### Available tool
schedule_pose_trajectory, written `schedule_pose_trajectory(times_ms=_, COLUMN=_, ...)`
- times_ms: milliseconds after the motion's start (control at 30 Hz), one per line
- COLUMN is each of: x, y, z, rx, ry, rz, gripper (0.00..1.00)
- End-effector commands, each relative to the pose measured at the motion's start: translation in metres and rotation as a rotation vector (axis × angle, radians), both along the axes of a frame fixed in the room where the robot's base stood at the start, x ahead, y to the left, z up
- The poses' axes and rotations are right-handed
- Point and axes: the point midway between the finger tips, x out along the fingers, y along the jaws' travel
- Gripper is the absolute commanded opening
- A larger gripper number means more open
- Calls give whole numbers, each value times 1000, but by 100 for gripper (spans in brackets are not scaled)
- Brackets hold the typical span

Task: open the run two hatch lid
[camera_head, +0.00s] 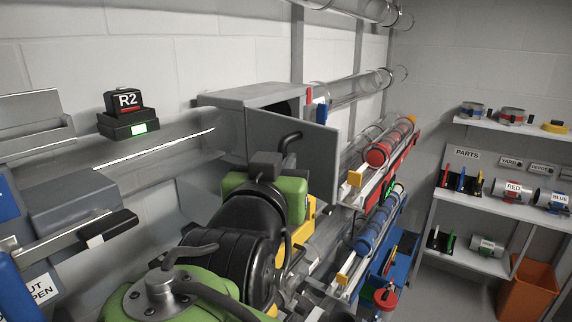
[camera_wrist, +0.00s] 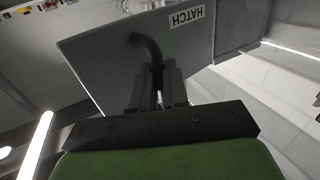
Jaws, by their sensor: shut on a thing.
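The run two hatch lid (camera_head: 310,150) is a grey panel on a grey box (camera_head: 250,95) beside the R2 sign. It stands swung out from the box, and a dark opening shows behind it. A dark curved handle (camera_head: 291,138) sticks out from the lid. In the wrist view the lid (camera_wrist: 95,60) carries a HATCH label (camera_wrist: 188,17), upside down. My gripper (camera_wrist: 158,76) is shut on the handle (camera_wrist: 147,45) there. In the head view my gripper (camera_head: 284,158) is at the handle, its fingertips partly hidden by my arm.
The R2 sign (camera_head: 128,112) with a lit green panel is on the left. Clear tubes (camera_head: 350,90) and red and blue canister racks (camera_head: 385,175) stand right of the lid. Parts shelves (camera_head: 470,190) and an orange bin (camera_head: 528,290) are at far right.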

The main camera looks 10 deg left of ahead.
Motion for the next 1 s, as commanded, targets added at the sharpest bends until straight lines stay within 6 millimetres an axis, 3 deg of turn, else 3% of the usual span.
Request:
schedule_pose_trajectory(times_ms=333, x=-1, y=2, z=6, rx=9, ry=-15, rz=9, gripper=0)
schedule_pose_trajectory(times_ms=367, x=-1, y=2, z=6, rx=9, ry=-16, rz=8, gripper=17)
schedule_pose_trajectory(times_ms=500, x=-1, y=2, z=5, rx=8, ry=-13, rz=7, gripper=34)
schedule_pose_trajectory(times_ms=1000, x=0, y=1, z=2, rx=2, ry=-8, rz=4, gripper=34)
